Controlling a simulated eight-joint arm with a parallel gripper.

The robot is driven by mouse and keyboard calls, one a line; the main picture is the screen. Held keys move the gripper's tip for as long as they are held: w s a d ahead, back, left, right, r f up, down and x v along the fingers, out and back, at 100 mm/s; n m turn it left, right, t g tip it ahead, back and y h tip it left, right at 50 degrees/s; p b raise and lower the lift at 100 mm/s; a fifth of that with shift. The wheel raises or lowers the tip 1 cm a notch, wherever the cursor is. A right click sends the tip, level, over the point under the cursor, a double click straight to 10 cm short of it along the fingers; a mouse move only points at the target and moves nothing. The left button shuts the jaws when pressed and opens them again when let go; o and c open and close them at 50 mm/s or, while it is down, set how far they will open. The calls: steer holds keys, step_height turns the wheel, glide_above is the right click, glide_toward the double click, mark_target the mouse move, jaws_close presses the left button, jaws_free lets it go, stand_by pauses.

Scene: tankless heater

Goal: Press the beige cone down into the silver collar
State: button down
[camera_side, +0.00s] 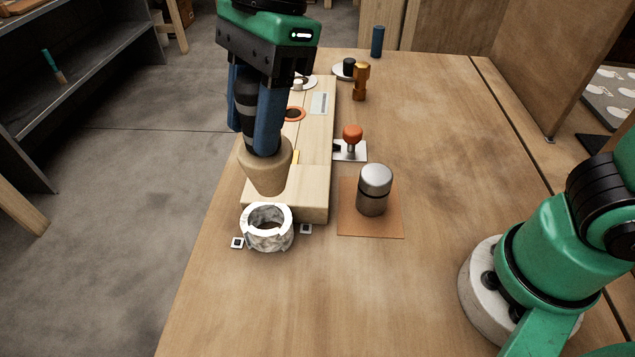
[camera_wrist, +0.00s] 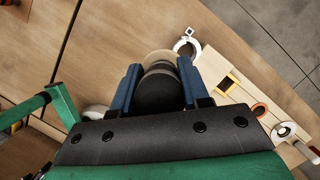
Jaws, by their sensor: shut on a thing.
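My gripper (camera_side: 258,115) is shut on the black handle (camera_side: 247,100) of a tool whose lower part is the beige cone (camera_side: 265,168). The cone hangs narrow end down, slightly tilted, above and a little behind the silver collar (camera_side: 267,238). The two look apart in the side view. The collar is a short open ring standing on the table's left part. In the wrist view the gripper (camera_wrist: 158,80) holds the black handle, the cone (camera_wrist: 160,56) shows only as a beige rim beyond it, and the collar (camera_wrist: 187,46) is partly visible just past it.
A long wooden block (camera_side: 310,195) stands right behind the collar. A silver canister (camera_side: 374,190) stands on a brown mat (camera_side: 395,225) to the right. An orange-knobbed tool (camera_side: 352,138), a brass piece (camera_side: 361,80) and a blue cylinder (camera_side: 377,41) stand farther back. The table's front is clear.

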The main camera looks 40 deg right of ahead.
mark_target(241, 119)
steer(key=w+f, duration=0.2)
steer(key=w, duration=0.1)
steer(key=w+f, duration=0.1)
steer(key=shift+w+d, duration=0.2)
steer(key=shift+d, duration=0.15)
steer(key=shift+f, duration=0.1)
step_height(241, 119, down, 7)
stand_by(0.5)
steer(key=shift+f, duration=0.15)
stand_by(0.6)
steer(key=shift+f, duration=2.55)
steer(key=shift+r, duration=1.1)
stand_by(1.0)
step_height(241, 119, up, 8)
steer(key=shift+r, duration=0.15)
stand_by(1.1)
